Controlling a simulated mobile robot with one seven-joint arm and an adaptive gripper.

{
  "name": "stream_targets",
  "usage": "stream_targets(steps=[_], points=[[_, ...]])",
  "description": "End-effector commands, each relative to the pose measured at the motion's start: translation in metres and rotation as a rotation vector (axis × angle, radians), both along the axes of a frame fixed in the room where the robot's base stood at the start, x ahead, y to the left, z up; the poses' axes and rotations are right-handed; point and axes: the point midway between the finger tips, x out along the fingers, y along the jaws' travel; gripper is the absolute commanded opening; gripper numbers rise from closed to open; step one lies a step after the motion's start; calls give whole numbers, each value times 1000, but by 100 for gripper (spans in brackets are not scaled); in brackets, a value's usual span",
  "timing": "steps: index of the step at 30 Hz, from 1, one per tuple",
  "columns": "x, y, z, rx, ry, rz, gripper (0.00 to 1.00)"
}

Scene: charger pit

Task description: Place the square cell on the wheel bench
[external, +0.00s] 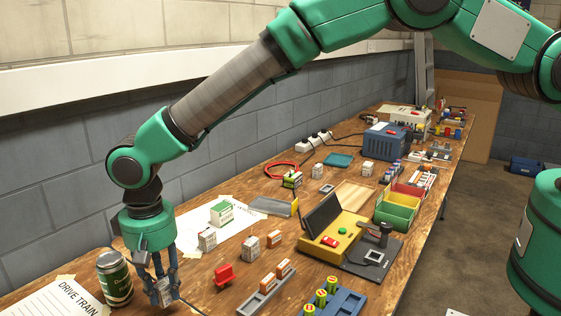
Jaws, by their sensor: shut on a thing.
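My gripper (165,298) points down at the lower left, over the near end of the long wooden bench (205,285). Its fingers are shut on a small pale boxy cell (165,289) with dark printing. The fingers hide part of the cell. I cannot tell whether its bottom touches the bench top. No label in view reads "wheel bench", so I cannot tell which area that is. A similar pale cell (207,239) stands to the right of my gripper, and another (250,246) stands farther right.
A dark green can (115,277) stands close left of my gripper, beside a "DRIVE TRAIN" sheet (55,302). A red clip-like piece (223,275) and a grey tray (262,295) with orange-and-white cells lie to the right. A yellow tester (330,247) stands farther right.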

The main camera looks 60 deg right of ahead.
Motion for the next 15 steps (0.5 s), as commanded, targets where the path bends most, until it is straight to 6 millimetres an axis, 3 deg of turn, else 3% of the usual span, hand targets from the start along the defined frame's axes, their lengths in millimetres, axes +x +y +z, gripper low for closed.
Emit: stream_targets(steps=[9, 15], points=[[-1, 0, -29, -1, 1, 0, 0], [-1, 0, -34, 0, 0, 0, 0]])
